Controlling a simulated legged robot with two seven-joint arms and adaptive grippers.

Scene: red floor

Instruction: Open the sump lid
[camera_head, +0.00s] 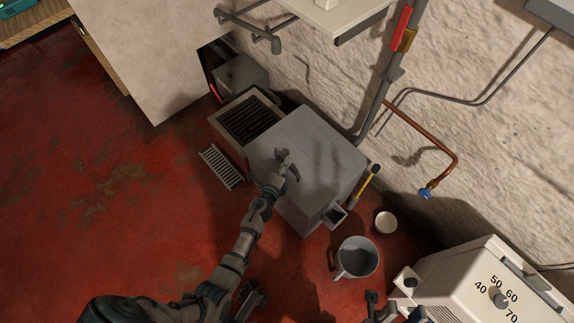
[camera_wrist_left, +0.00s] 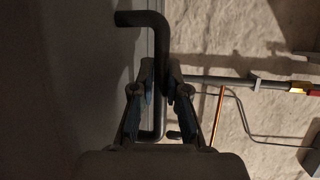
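A large grey box with a flat grey lid (camera_head: 325,150), the likely sump, stands against the wall in the head view. My left gripper (camera_head: 288,168) is over the left part of its top. In the left wrist view a bent grey bar handle (camera_wrist_left: 158,45) runs between the fingers of my left gripper (camera_wrist_left: 160,75). The fingertips lie close against both sides of the bar. The grey surface (camera_wrist_left: 60,80) fills the left of that view.
A grey bucket (camera_head: 358,258) and a white round item (camera_head: 386,222) stand to the right. A white dial unit (camera_head: 490,285) is at lower right. Red floor at left is clear.

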